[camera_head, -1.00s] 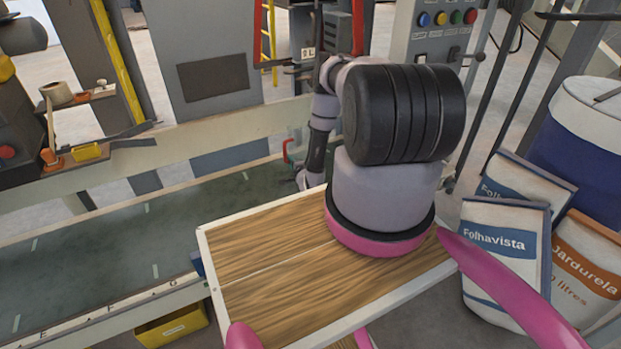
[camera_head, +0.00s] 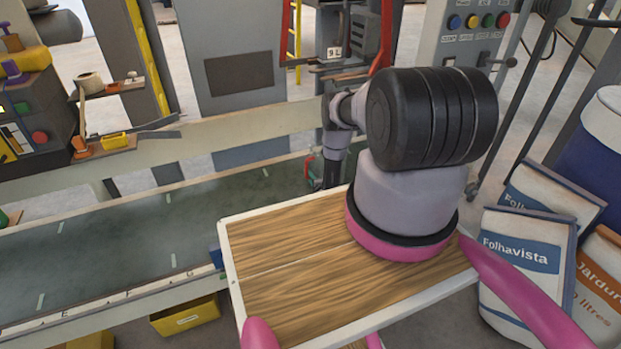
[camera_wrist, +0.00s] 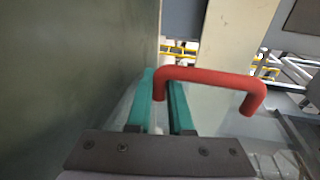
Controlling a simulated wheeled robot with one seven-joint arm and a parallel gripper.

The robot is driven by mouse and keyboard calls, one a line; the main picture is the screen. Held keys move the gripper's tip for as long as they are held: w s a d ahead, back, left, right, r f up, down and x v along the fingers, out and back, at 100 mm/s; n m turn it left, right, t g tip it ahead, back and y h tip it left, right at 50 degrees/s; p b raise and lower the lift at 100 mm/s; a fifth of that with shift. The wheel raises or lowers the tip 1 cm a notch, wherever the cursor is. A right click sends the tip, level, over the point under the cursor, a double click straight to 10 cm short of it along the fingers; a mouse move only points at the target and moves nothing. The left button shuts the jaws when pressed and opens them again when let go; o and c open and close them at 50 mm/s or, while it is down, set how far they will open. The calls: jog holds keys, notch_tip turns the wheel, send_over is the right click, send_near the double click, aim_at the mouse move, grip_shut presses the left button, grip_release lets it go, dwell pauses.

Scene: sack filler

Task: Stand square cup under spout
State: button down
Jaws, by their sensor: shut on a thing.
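My gripper (camera_wrist: 161,80) has two teal fingers, closed together on one end of a red handle (camera_wrist: 215,78) in the wrist view. The handle is a bent bar reaching right from the fingers. Faint clear surfaces (camera_wrist: 262,140) show below it, perhaps walls of the square cup; its full shape cannot be made out. In the head view the red handle (camera_head: 308,166) is small, over the green belt near its back rail, partly hidden by my arm. A grey unit marked "9 L" (camera_head: 334,52) stands behind; I cannot make out a spout.
The green belt (camera_head: 130,235) runs left and is mostly clear, with a pale rail (camera_head: 230,128) behind. A button panel (camera_head: 478,22) stands at back right. Filled sacks (camera_head: 525,262) and a blue drum (camera_head: 590,150) stand right. A yellow bin (camera_head: 185,316) sits below the belt.

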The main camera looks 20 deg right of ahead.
jog(key=c, duration=0.8)
grip_release()
jog(key=shift+r, duration=0.1)
jog(key=s, duration=0.4)
jog(key=s+r, duration=0.1)
jog(key=s, duration=0.3)
jog(key=s+r, duration=0.1)
jog(key=s, duration=0.2)
jog(key=shift+s+a+r, duration=0.15)
jog(key=shift+s+a, duration=0.1)
jog(key=shift+s, duration=0.15)
jog(key=shift+s, duration=0.1)
